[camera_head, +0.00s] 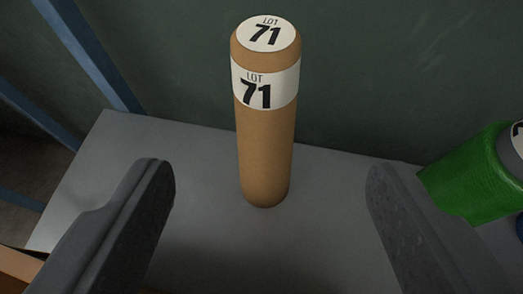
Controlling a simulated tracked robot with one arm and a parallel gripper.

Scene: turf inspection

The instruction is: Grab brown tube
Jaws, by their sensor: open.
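The brown tube (267,147) stands upright on a grey surface in the middle of the view. It has a white "LOT 71" label on its top and a white "LOT 71" band around its upper part. My gripper (268,190) is open, with one dark finger at the lower left and one at the lower right. The tube stands between the finger directions, apart from both fingers. Nothing hides the tube.
The grey surface (205,215) has a left edge. A dark green wall (390,80) rises behind. Blue bars (88,52) stand at the left. An orange-brown edge (16,266) shows at lower left.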

